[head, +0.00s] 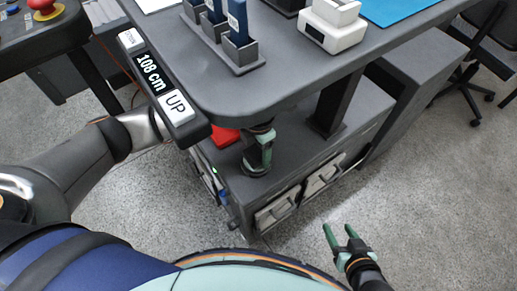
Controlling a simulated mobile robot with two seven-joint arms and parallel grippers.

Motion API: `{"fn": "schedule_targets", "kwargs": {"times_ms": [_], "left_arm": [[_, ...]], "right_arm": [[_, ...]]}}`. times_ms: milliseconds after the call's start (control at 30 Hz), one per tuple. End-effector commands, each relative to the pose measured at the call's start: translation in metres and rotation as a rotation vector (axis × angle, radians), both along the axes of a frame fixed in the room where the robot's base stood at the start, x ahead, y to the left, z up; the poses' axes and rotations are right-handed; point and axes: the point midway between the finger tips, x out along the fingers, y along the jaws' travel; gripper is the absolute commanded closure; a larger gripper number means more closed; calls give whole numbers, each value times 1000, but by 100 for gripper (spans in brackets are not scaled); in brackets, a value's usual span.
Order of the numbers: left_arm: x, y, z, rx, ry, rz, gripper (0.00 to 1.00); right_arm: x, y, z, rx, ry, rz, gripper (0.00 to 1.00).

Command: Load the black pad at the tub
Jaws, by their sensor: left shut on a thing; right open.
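My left arm comes in from the left and passes behind the control panel and under the tabletop. My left gripper (258,158) points down below the table's front edge, its green fingers closed. It appears shut on a small dark round thing, which looks like the black pad (254,172), just over or touching the dark grey lower unit; I cannot tell which. Its wrist is hidden by the tabletop. My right gripper (340,238) is open and empty over the floor at the lower right. I cannot make out a tub for certain.
The dark grey table (290,85) overhangs the lower unit (220,165), which has grey bins (278,211) in its front. The panel (160,85) reads 108 cm and UP. A red thing (222,137) lies under the tabletop. Floor (430,190) at right is clear.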

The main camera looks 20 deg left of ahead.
Motion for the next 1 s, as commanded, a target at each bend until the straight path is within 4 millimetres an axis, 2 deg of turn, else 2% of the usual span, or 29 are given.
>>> {"fn": "schedule_targets", "kwargs": {"times_ms": [733, 1000], "left_arm": [[1, 0, 64, 0, -3, 0, 78], [1, 0, 69, 0, -3, 0, 78]], "right_arm": [[0, 0, 47, 1, 1, -3, 41], [0, 0, 49, 1, 1, -3, 41]]}}
